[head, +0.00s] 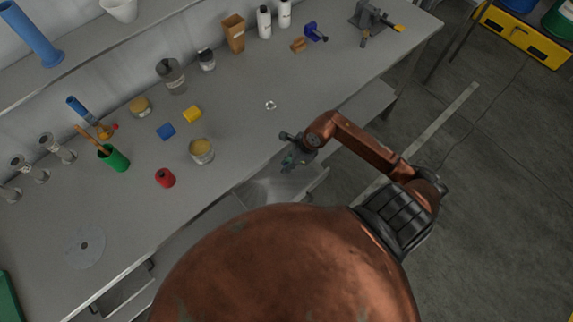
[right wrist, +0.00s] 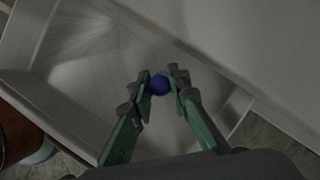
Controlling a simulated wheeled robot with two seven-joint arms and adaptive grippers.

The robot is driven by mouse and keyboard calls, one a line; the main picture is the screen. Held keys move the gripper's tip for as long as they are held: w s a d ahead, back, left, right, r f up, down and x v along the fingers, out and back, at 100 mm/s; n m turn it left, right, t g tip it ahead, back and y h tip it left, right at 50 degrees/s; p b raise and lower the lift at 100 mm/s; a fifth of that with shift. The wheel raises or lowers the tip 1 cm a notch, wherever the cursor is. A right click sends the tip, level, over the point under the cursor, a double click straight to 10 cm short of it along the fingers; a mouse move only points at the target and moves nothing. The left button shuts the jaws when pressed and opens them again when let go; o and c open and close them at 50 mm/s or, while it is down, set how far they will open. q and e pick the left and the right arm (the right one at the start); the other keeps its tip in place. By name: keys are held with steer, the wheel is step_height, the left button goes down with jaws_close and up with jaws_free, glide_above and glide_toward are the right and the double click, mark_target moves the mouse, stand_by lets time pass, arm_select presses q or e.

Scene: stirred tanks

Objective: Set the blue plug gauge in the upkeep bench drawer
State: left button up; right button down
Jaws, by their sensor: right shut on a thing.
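My right gripper (head: 293,157) is at the front edge of the bench, over the open drawer (head: 312,188). In the right wrist view its green fingers (right wrist: 160,80) are shut on the blue plug gauge (right wrist: 159,86), of which only a round blue end shows. The gauge is hidden in the head view. The grey drawer (right wrist: 62,95) spreads out beneath the fingers, its walls showing and its floor looking bare. I cannot tell how high the gauge is above that floor. My left gripper is not in view.
The grey bench top (head: 235,190) holds a red can (head: 165,178), a tin (head: 202,152), a blue block (head: 166,131), a yellow block (head: 192,114) and a white ring (head: 270,105). A vise (head: 370,15) stands at the far end. Open floor (head: 490,180) lies to the right.

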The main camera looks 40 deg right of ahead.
steer(key=shift+f, duration=0.1)
steer(key=c, duration=1.8)
jaws_free()
steer(key=v, duration=1.2)
steer(key=shift+a, duration=0.1)
